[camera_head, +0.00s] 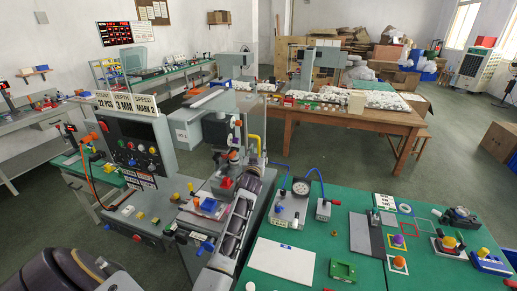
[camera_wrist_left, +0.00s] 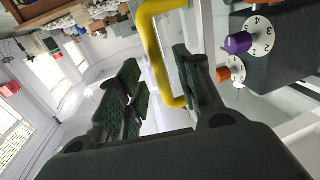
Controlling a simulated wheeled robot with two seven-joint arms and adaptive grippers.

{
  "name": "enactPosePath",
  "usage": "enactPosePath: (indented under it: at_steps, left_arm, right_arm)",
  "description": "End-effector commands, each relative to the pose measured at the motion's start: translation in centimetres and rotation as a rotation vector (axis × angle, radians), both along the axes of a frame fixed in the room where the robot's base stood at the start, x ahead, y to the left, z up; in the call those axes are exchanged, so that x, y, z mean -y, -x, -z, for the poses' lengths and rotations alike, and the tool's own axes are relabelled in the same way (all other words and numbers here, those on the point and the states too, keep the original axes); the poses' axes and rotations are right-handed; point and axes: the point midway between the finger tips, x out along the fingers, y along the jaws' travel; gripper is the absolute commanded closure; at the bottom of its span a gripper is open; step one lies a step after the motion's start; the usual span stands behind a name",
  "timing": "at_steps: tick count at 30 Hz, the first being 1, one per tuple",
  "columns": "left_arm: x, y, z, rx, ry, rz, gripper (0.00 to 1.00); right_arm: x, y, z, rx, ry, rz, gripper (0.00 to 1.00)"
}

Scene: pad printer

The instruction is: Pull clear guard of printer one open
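The clear guard of the printer shows mainly by its yellow handle (camera_head: 253,137); its see-through panel is hard to make out. The printer control panel (camera_head: 135,135) stands to the left of it. My left gripper (camera_head: 257,157) is at the end of my arm, just below the handle. In the left wrist view the yellow handle (camera_wrist_left: 163,55) passes between the two dark fingers of my left gripper (camera_wrist_left: 163,85), nearer the right finger. A gap shows between the left finger and the handle, so the gripper is open around it. My right gripper is out of view.
A green table (camera_head: 320,240) with a gauge unit, a white sheet (camera_head: 283,262), a grey plate and coloured parts stands at the right. A wooden table (camera_head: 340,112) stands behind. In the wrist view, dials with purple and orange knobs (camera_wrist_left: 238,43) lie close to the right.

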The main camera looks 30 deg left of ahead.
Motion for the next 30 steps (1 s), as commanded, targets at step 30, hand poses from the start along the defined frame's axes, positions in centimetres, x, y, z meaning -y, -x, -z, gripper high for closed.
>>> enactPosePath:
  at_steps: [30]
  left_arm:
    - [-1.3,-2.8,0.0,0.0,0.001,0.0,0.85]
  right_arm:
    - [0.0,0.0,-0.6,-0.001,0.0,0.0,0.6]
